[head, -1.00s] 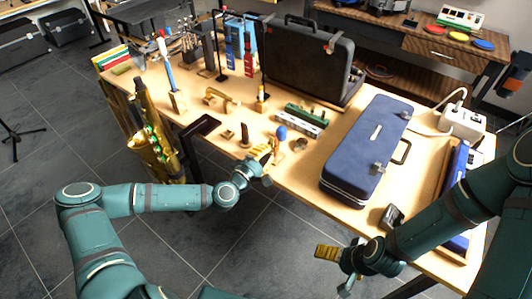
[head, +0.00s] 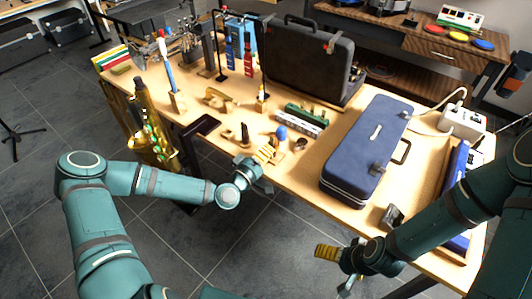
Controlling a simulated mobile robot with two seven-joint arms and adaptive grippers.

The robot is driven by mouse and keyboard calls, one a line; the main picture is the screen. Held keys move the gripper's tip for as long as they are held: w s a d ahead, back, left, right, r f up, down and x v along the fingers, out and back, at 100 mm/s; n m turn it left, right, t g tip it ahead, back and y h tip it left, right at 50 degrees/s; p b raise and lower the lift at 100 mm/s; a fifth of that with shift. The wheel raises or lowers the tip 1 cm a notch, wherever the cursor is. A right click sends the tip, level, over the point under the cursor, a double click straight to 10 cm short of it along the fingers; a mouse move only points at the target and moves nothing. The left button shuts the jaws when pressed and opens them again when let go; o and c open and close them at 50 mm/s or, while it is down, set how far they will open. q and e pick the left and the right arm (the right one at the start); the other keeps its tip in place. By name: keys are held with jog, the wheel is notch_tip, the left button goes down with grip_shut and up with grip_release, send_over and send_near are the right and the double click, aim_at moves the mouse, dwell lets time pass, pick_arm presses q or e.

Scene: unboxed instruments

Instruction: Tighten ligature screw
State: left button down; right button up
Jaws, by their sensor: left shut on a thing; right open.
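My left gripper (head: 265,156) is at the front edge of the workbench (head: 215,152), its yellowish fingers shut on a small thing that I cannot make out. A small dark upright piece (head: 245,133), possibly a mouthpiece, stands just behind it. A blue-topped piece (head: 281,132) stands to its right. The ligature and its screw are too small to tell apart here. A gold saxophone (head: 150,125) stands at the bench's left front, partly hidden by my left arm.
A closed blue case (head: 368,150) fills the bench's right half. An open black case (head: 305,62) stands behind. A green and silver piece (head: 303,117) lies between. A white power strip (head: 462,122) with cables is at the far right. Bare wood shows near the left gripper.

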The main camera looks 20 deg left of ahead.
dwell(0.4)
pick_arm(q)
jog(key=c, duration=0.9)
grip_release()
jog(key=shift+f, duration=0.1)
